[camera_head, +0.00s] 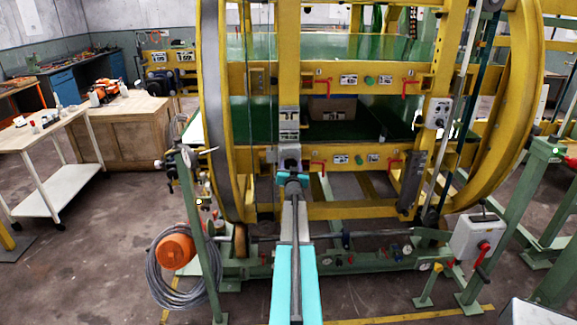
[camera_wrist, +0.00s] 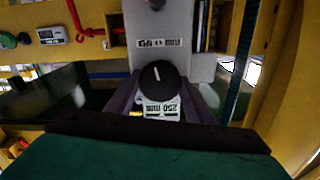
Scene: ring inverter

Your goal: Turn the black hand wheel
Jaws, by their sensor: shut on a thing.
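The black hand wheel (camera_wrist: 158,82) is a small round black disc with a white mark on its face, in the middle of the wrist view. My gripper (camera_wrist: 160,90) has one dark finger on each side of the wheel and is shut on it. Just below the wheel in that view is a white label (camera_wrist: 162,107) reading "250 mm", upside down. In the head view, my gripper (camera_head: 291,170) reaches the yellow upright at the front of the ring machine. The wheel is small and dark there, partly hidden by my gripper.
The yellow ring frame (camera_head: 212,120) stands around the work spot, with crossbars carrying red handles (camera_head: 323,82). A grey switch box (camera_head: 477,237) is at right. Open floor lies at front left.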

